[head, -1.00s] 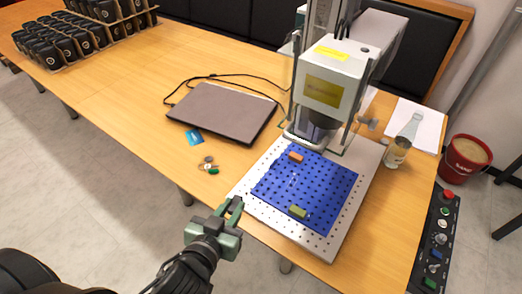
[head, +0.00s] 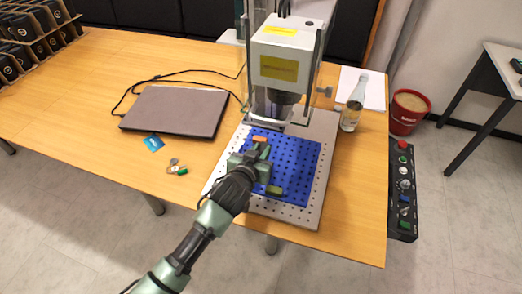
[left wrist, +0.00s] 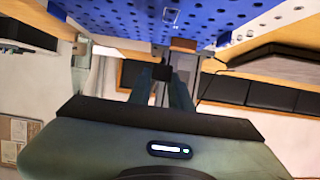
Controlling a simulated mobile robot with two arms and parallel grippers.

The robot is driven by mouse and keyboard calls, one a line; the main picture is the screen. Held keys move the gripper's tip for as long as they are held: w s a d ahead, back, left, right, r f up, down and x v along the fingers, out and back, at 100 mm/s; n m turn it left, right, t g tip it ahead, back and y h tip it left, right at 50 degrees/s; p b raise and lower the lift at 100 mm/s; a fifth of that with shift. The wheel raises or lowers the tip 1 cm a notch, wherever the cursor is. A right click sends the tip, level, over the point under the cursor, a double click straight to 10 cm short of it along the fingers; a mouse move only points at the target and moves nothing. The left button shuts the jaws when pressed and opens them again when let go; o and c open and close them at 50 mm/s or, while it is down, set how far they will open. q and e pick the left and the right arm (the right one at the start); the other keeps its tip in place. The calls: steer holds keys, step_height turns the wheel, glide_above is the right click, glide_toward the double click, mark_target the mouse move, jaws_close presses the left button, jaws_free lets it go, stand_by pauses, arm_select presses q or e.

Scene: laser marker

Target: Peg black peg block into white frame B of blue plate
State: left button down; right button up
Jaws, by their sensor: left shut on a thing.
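The blue plate (head: 308,160), dotted with holes, lies on a perforated metal base under the laser marker. My left gripper (head: 261,150) is over the plate's left part. In the left wrist view its fingers (left wrist: 161,78) are shut on a small dark block, the black peg block (left wrist: 161,71). The block is hidden in the head view. The blue plate fills the top of the left wrist view (left wrist: 225,18), apart from the block. A small white outline (left wrist: 171,15) shows on it; its letter is not readable. My right gripper is not in view.
An orange block (head: 259,139) sits by the fingertips and a green block (head: 274,189) near the plate's front edge. The laser marker head (head: 283,65) stands above the plate's back. A laptop (head: 175,110) lies left, a bottle (head: 352,105) right.

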arm_select(q)
step_height(320, 180, down, 4)
steer(key=b, duration=0.3)
steer(key=shift+r, duration=0.2)
steer(key=shift+f+b, duration=0.6)
steer(key=shift+f, duration=0.25)
steer(key=shift+p, duration=0.3)
steer(key=shift+f+b, duration=0.3)
steer(key=shift+f, duration=0.25)
steer(key=c, duration=1.2)
jaws_free()
